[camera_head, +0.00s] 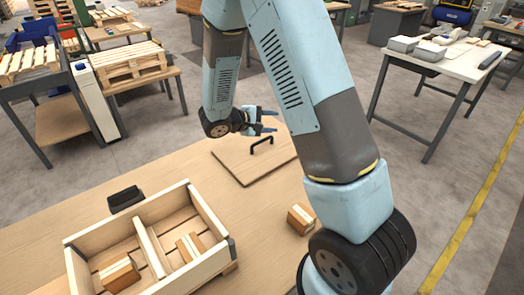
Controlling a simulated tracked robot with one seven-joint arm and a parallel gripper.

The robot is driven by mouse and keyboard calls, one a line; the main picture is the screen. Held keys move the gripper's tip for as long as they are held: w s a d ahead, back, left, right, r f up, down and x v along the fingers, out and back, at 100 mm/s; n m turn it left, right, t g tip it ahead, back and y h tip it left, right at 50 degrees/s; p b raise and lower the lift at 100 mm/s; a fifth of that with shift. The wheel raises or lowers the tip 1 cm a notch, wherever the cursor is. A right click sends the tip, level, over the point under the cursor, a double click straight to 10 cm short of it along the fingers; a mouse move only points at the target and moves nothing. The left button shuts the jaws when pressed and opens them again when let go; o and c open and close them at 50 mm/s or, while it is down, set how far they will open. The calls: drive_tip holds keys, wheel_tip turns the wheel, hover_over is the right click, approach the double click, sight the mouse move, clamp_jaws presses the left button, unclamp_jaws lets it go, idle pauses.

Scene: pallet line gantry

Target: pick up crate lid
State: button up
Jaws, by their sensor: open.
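The crate lid (240,168) is a flat square wooden panel with a black bar handle (262,144) on top. It lies flat on the wooden table, and my arm hides part of its right side. My gripper (272,119) is open, its bluish fingers pointing right, just beyond and above the lid's handle. It looks empty and apart from the handle. The open wooden crate (215,222) stands at the near left of the lid, with a divider and wooden blocks inside.
A striped wooden block (300,218) lies on the table (90,208) right of the crate, near my arm. A small black object (125,198) sits behind the crate. Pallets (128,64) on side tables stand at the back left. A white table (455,60) stands at the right.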

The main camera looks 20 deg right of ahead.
sight(261, 142)
drive_tip(key=w+a+f+n+t, duration=0.1)
drive_tip(key=a+f+n+t, duration=0.1)
drive_tip(key=f, duration=0.3)
drive_tip(key=w+a+f+n+t+y, duration=0.1)
drive_tip(key=w+a+f+n+t, duration=0.1)
drive_tip(key=f, duration=0.3)
drive_tip(key=w+a+f+n+t, duration=0.1)
drive_tip(key=a+f+n+t, duration=0.1)
drive_tip(key=a+f, duration=0.2)
drive_tip(key=shift+w+a+f, duration=0.1)
drive_tip(key=shift+w+f, duration=0.05)
drive_tip(key=shift+f, duration=0.3)
drive_tip(key=shift+w+a+f, duration=0.1)
drive_tip(key=shift+w+f, duration=0.05)
drive_tip(key=shift+f, duration=0.25)
drive_tip(key=shift+w+f, duration=0.1)
drive_tip(key=shift+f, duration=0.1)
drive_tip(key=shift+y, duration=0.3)
drive_tip(key=x, duration=1.1)
drive_tip(key=shift+w+d, duration=0.2)
drive_tip(key=shift+w, duration=0.2)
clamp_jaws()
drive_tip(key=shift+s, duration=0.1)
